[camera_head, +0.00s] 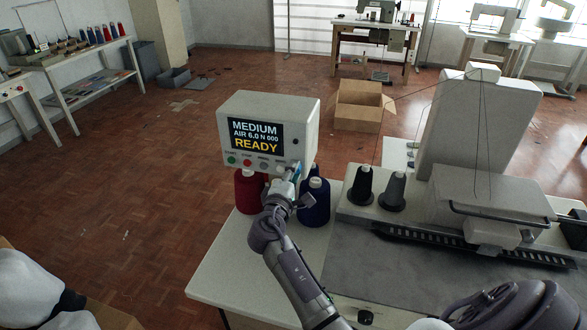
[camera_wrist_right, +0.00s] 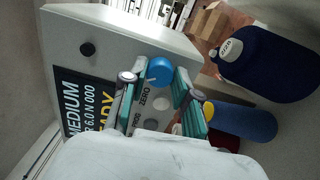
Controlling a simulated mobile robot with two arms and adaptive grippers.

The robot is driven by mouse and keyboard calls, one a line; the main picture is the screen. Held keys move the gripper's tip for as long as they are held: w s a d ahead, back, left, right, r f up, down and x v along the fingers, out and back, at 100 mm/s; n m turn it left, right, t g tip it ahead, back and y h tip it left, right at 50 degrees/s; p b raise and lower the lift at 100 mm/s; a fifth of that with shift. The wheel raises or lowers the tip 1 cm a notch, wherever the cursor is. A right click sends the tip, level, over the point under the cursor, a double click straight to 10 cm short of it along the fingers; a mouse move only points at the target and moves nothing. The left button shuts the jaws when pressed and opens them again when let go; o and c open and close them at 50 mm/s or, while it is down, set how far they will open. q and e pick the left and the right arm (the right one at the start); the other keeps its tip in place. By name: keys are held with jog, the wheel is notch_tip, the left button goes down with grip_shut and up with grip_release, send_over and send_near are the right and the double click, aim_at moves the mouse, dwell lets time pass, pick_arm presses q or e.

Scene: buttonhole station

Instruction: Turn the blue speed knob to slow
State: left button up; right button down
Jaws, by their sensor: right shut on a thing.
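The control box (camera_head: 268,112) stands at the back of the table, and its screen (camera_head: 256,136) reads "MEDIUM", "AIR 6.0 N 000" and "READY". The blue speed knob (camera_wrist_right: 158,70) is on the box's front panel, in the right wrist view. In the head view, my right gripper (camera_head: 296,170) is at the lower right of the panel and mostly covers the knob. In the right wrist view, my right gripper (camera_wrist_right: 156,78) has its teal-padded fingers on either side of the knob, shut on it. My left gripper is not in view.
A red thread cone (camera_head: 247,190) and a dark blue cone (camera_head: 315,203) stand close beside my right gripper. Two dark cones (camera_head: 363,184) stand by the sewing machine (camera_head: 490,200) at right. The table's left front corner (camera_head: 225,275) is clear.

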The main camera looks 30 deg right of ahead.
jog(key=shift+n+p, duration=5.85)
jog(key=shift+n, duration=2.85)
jog(key=c, duration=0.9)
grip_release()
jog(key=shift+o, duration=0.2)
